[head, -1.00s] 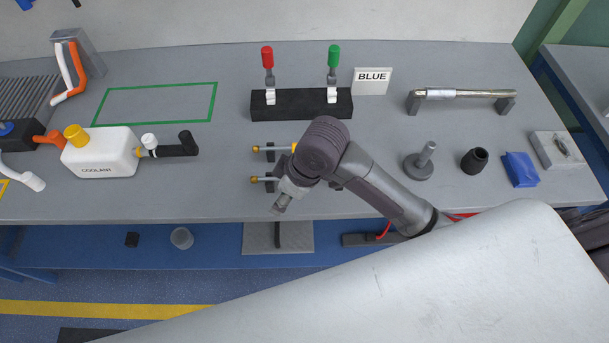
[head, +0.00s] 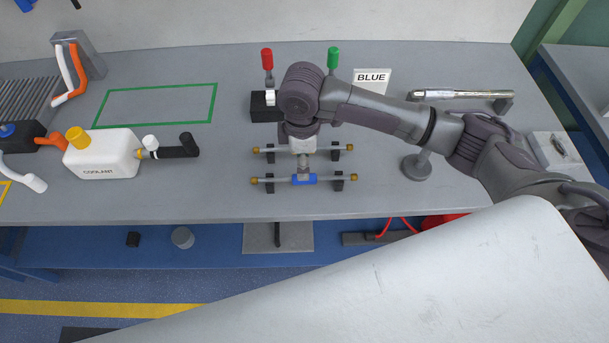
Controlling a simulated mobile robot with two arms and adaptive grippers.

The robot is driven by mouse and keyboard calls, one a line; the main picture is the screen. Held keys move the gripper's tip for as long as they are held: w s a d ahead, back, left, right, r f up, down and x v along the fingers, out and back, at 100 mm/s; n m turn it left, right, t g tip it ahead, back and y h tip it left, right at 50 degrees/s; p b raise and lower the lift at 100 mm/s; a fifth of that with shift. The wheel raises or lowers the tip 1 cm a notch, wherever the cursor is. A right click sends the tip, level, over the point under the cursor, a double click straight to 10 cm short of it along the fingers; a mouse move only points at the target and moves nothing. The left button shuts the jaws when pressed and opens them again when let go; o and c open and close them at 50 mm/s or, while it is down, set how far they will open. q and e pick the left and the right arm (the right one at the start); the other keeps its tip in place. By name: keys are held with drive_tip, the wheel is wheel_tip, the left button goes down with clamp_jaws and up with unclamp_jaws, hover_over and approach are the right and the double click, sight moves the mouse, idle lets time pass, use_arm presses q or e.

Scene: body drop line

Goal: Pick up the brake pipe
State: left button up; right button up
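Two thin brake pipes with brass end fittings lie across small black stands on the grey bench. The front brake pipe (head: 277,181) has a blue middle section (head: 304,180). The rear brake pipe (head: 270,150) runs parallel behind it, and my gripper hides its middle. My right gripper (head: 304,173) points down at the blue section, its fingertips at or just above it. I cannot tell whether the fingers touch or close on the pipe, which still rests on its stands. My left gripper is not in view.
A black block (head: 263,106) with red-handled (head: 267,60) and green-handled (head: 333,58) clamps stands behind, beside a BLUE sign (head: 373,80). A coolant bottle (head: 102,155) is at left. A metal bar (head: 463,95) lies at right. A large pale panel (head: 400,270) covers the foreground.

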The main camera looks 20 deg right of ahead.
drive_tip(key=shift+f, duration=0.65)
drive_tip(key=shift+f+p, duration=0.3)
drive_tip(key=shift+f, duration=0.05)
drive_tip(key=f, duration=0.1)
drive_tip(key=f+p, duration=0.1)
drive_tip(key=f, duration=0.1)
drive_tip(key=shift+s+d+f, duration=0.1)
drive_tip(key=shift+d+f, duration=0.1)
drive_tip(key=shift+f, duration=0.55)
clamp_jaws()
